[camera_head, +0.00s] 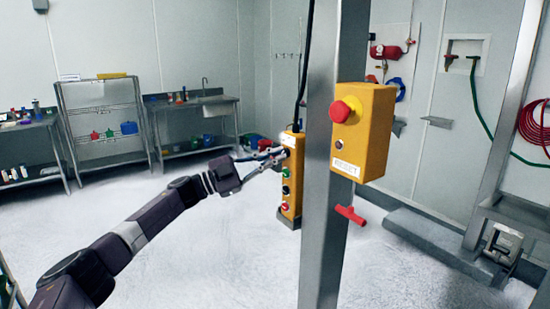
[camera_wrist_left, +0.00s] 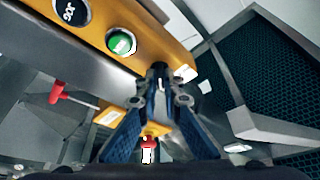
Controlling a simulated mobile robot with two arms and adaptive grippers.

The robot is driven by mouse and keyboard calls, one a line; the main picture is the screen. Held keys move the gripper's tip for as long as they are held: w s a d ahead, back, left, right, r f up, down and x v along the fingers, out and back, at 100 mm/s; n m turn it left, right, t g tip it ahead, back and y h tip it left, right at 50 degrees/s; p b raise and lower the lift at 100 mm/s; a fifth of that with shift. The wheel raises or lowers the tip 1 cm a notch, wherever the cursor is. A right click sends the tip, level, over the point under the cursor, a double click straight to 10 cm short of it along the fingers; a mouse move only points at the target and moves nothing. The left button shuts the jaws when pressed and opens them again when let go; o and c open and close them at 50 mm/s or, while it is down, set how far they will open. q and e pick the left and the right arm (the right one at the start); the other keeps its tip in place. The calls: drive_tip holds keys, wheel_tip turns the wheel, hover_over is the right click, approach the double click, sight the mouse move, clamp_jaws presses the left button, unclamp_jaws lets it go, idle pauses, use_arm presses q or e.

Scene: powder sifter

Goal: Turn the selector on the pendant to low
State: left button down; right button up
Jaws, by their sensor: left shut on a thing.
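The yellow pendant (camera_head: 291,205) hangs on a black cable to the left of the steel post in the head view. Its face has a green, a black and a red button. In the left wrist view the pendant (camera_wrist_left: 160,40) runs across the top, with the green button (camera_wrist_left: 121,42) beside my fingers. My left gripper (camera_head: 279,155) reaches the upper part of the pendant. In the left wrist view its fingertips (camera_wrist_left: 159,72) are closed together at the pendant face, on what seems to be the selector, which they hide. The selector's setting cannot be read. My right gripper is not in view.
A steel post (camera_head: 322,200) stands just right of the pendant. It carries a yellow box (camera_head: 374,135) with a red mushroom button and a red handle (camera_head: 350,214). Shelving (camera_head: 100,112) and a sink bench (camera_head: 195,148) stand far behind. The floor at left is clear.

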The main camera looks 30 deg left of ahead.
use_arm(q)
drive_tip(key=shift+m, duration=0.3)
drive_tip(key=c, duration=2.1)
unclamp_jaws()
drive_tip(key=v, duration=1.2)
drive_tip(key=shift+a, duration=0.15)
drive_tip(key=shift+w, duration=0.15)
